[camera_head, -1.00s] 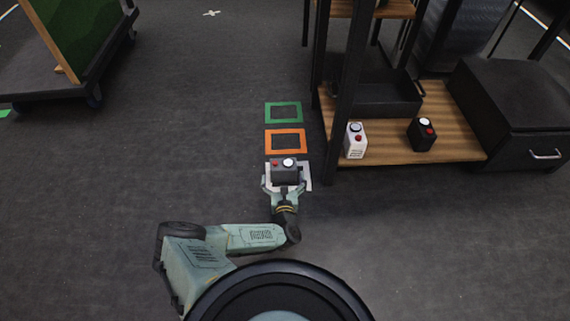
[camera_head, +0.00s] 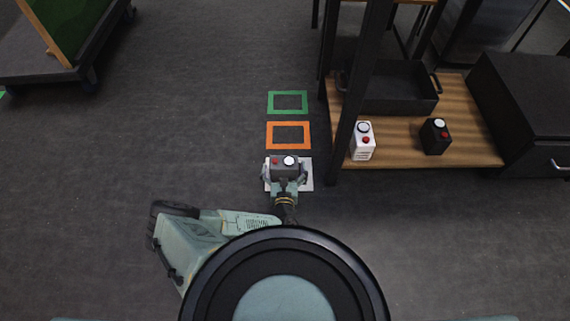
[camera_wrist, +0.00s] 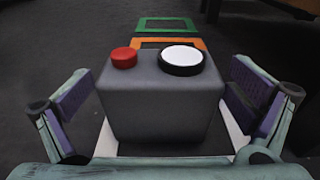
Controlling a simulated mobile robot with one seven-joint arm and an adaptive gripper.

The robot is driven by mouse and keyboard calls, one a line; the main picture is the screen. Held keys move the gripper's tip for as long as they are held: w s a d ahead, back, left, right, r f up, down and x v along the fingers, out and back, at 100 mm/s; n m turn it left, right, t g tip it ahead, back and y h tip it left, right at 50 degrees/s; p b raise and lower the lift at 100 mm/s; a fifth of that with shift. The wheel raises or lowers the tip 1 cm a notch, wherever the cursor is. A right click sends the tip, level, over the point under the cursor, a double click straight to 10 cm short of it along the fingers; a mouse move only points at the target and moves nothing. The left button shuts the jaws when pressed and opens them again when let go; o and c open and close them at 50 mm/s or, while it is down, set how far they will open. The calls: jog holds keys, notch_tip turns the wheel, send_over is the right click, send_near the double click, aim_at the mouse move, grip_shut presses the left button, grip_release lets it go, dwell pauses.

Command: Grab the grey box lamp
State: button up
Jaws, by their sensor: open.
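The grey box lamp (camera_head: 284,165) has a red button and a round white lamp with a black rim on its top. It stands upright on the white floor square (camera_head: 306,181), and shows large in the wrist view (camera_wrist: 161,100). My gripper (camera_head: 285,173) is open around it, one finger on each side. In the wrist view (camera_wrist: 160,112) there are gaps between the purple finger pads and the box's sides.
An orange frame (camera_head: 288,146) and a green frame (camera_head: 287,112) lie on the floor beyond the box. A wooden shelf (camera_head: 400,152) to the right bears a white box (camera_head: 363,141), a black box (camera_head: 435,136) and a dark tray (camera_head: 395,95).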

jog(key=shift+c, duration=0.5)
jog(key=c, duration=1.4)
jog(key=shift+r, duration=0.1)
jog(key=shift+c, duration=0.3)
